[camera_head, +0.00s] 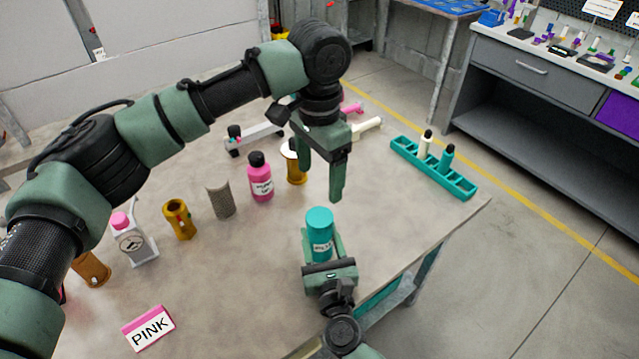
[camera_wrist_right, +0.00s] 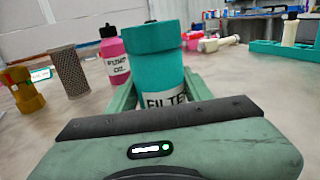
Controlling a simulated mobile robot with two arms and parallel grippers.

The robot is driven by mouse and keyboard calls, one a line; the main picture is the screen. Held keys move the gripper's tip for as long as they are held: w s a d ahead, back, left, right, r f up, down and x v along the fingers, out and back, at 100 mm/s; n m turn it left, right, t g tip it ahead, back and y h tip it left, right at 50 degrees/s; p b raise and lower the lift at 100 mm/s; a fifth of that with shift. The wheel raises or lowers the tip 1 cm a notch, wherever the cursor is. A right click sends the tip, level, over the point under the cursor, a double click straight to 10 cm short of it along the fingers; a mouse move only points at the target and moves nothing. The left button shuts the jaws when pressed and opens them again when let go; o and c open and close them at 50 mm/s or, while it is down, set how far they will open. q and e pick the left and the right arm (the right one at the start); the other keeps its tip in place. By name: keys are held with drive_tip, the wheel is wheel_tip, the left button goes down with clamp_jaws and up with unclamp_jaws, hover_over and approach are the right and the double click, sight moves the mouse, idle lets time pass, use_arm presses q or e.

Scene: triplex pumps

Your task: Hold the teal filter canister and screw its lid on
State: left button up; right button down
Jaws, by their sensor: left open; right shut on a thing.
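The teal filter canister (camera_head: 321,249) stands upright near the table's front edge, with a white label reading FILTER. Its wider teal lid (camera_head: 320,219) sits on top; the lid also shows in the right wrist view (camera_wrist_right: 153,37), with the canister body (camera_wrist_right: 157,78) under it. I cannot tell how tightly the lid is seated. My right gripper (camera_head: 322,238) is shut on the canister body, one finger on each side. My left gripper (camera_head: 337,193) is open and empty, pointing down above and slightly right of the lid, apart from it.
A pink pump oil bottle (camera_head: 261,180), a grey mesh cylinder (camera_head: 220,203) and brass parts (camera_head: 179,220) stand to the left. A pink sign (camera_head: 148,328) lies at front left. A teal rack (camera_head: 462,186) sits at the right. Bare table surrounds the canister.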

sight(322, 246)
drive_tip(key=c, duration=0.6)
unclamp_jaws()
drive_tip(key=shift+o, duration=0.2)
drive_tip(key=b+v, duration=0.1)
drive_tip(key=v, duration=0.6)
drive_tip(key=shift+f+b, duration=0.1)
drive_tip(key=shift+b, duration=0.2)
drive_tip(key=shift+s, duration=0.45)
drive_tip(key=shift+d, duration=0.1)
